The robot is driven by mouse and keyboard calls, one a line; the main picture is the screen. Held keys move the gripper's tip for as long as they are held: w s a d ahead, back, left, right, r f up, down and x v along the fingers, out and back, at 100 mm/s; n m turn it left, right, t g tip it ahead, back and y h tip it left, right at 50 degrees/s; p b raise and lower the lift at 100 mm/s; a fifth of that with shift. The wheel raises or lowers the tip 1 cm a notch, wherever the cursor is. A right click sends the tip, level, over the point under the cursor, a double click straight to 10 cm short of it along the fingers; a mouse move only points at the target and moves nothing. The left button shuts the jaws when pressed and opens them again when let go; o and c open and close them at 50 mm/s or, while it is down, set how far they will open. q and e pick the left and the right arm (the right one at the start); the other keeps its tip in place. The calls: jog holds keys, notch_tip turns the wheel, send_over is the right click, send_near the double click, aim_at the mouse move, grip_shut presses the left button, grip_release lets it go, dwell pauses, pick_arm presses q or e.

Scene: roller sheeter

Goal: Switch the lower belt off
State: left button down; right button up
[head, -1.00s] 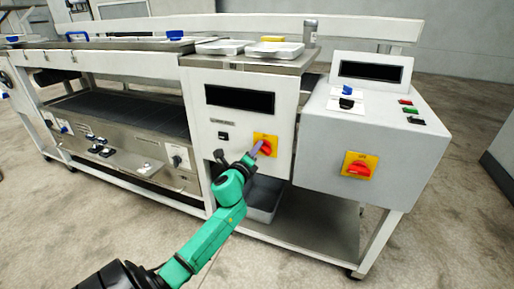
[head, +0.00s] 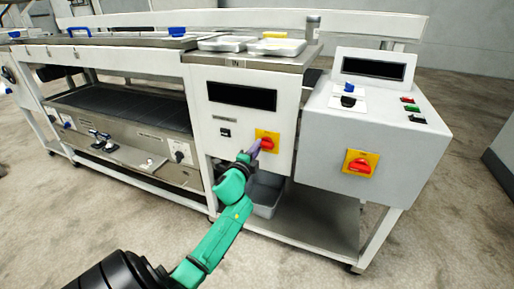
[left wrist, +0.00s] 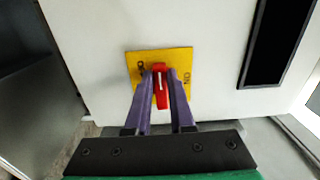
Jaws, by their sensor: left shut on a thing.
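A red rotary switch knob on a yellow plate (head: 274,135) sits on the white middle panel, below a dark display. My left gripper (head: 256,147) reaches it from the lower left. In the left wrist view, the purple fingers of my left gripper (left wrist: 161,76) are on either side of the red knob (left wrist: 161,90) and shut on it. The yellow plate (left wrist: 143,56) carries lettering, partly hidden by the fingers. The dark lower belt (head: 125,106) lies in the bay left of the panel. My right gripper is not in view.
A second red knob on a yellow plate (head: 359,163) is on the grey box at right, with several buttons on its top. A small black switch (head: 225,132) is left of the gripped knob. A grey bin (head: 266,193) stands below. White trays (head: 222,43) rest on top.

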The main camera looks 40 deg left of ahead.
pick_arm(q)
jog(key=shift+f, duration=0.1)
jog(key=c, duration=0.8)
grip_release()
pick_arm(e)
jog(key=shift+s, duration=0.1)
pick_arm(q)
jog(key=p+v, duration=0.1)
jog(key=v, duration=1.3)
jog(key=shift+s+d, duration=0.2)
jog(key=shift+s, duration=0.1)
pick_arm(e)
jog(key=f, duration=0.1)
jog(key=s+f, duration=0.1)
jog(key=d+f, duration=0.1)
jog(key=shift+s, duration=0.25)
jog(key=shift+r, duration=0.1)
